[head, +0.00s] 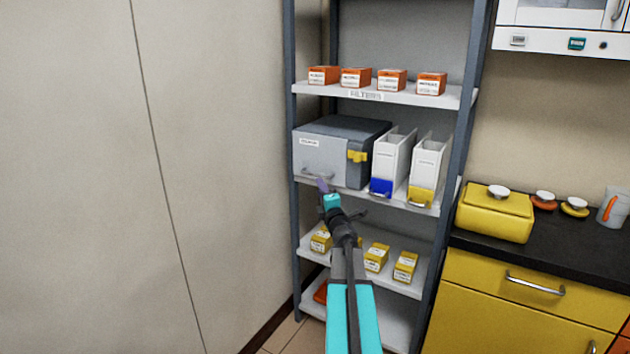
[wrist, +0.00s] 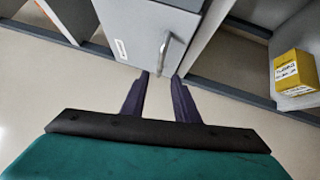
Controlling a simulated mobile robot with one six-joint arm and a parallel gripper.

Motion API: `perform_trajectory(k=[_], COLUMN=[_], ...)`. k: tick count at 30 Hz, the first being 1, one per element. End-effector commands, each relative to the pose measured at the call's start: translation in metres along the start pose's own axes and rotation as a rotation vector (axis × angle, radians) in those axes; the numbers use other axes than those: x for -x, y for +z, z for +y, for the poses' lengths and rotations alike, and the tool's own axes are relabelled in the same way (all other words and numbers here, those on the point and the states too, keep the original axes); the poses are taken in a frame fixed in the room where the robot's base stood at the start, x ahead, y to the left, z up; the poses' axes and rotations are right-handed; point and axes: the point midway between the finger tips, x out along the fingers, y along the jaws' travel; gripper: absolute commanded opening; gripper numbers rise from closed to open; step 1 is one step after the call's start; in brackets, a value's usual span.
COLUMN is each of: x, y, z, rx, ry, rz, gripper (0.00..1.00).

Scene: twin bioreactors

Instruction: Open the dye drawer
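A grey box-shaped unit (head: 330,150) with a small white label sits on the middle shelf, label too small to read; I take it for the dye drawer. Its front looks closed. A metal bar handle (head: 317,174) is low on the front; the handle also shows in the wrist view (wrist: 167,55), on the grey front (wrist: 135,30). My gripper (head: 322,186) is just in front of and below the handle. In the wrist view my gripper (wrist: 161,76) has its two dark fingers apart, with nothing between them. The fingertips look close to the handle; I cannot tell whether they touch it.
A yellow latch-like piece (head: 357,156) is on the grey unit's side. Two white holders (head: 391,155) with blue and yellow fronts stand to its right. Orange boxes (head: 356,77) are on the shelf above, yellow boxes (head: 376,257) below. A rack post (head: 290,120) and wall (head: 220,150) are left.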

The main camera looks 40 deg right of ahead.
Motion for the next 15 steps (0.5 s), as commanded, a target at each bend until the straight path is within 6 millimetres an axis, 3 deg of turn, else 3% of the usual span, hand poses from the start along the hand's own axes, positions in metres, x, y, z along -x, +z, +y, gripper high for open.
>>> perform_trajectory(k=[15], x=[-0.048], y=[0.001], z=[0.000], rx=[0.000], ry=[0.000], rz=[0.000], gripper=[0.28])
